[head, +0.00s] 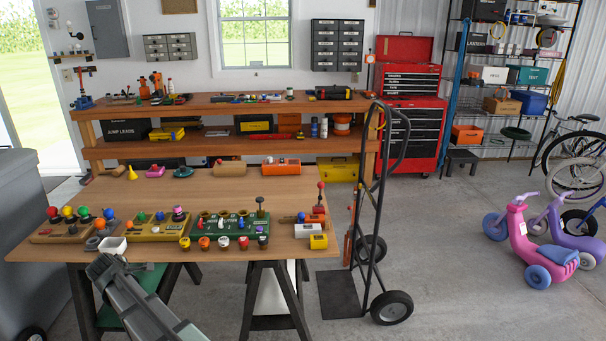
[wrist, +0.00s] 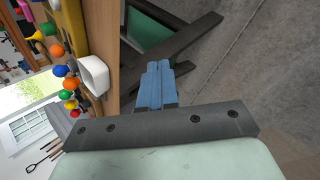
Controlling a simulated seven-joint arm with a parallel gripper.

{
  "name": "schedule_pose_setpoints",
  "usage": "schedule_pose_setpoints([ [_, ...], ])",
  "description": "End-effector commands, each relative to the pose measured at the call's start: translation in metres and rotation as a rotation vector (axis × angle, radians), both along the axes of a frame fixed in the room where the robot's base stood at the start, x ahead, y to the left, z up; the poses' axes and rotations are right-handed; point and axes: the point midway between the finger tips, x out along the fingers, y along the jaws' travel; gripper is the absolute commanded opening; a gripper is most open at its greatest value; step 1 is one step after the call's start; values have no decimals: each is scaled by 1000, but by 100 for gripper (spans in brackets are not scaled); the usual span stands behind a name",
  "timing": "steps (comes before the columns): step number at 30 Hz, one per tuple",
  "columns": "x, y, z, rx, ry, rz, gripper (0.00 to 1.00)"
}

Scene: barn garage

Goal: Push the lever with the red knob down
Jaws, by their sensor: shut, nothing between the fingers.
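A tall lever with a red knob (head: 320,186) stands upright at the right end of the wooden table, by a small orange-red unit (head: 316,216). Another red knob (head: 52,211) is on the brown board (head: 45,234) at the table's left end, among several coloured knobs. My gripper (wrist: 155,85) is shut and empty, its blue fingers together in the wrist view. In the head view my arm comes from the bottom; the fingertips cannot be made out there.
A yellow board (head: 157,231) and a green board (head: 233,230) with several knobs fill the front of the table (head: 200,190). A hand truck (head: 368,230) stands just right of it. The table's middle is mostly clear.

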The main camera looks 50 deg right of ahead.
Motion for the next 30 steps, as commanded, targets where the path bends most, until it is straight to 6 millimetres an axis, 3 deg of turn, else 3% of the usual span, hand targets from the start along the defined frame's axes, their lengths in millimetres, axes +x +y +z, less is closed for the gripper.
schedule_pose_setpoints([
  [1, 12, -5, 19, -12, -18, 3, 0],
  [5, 34, -30, 60, -28, -45, -21, 0],
  [9, 54, -85, 94, 11, -48, -145, 0],
  [19, 58, -216, 126, 174, -15, -510, 0],
  [30, 34, -360, 162, 350, 14, -927, 0],
])
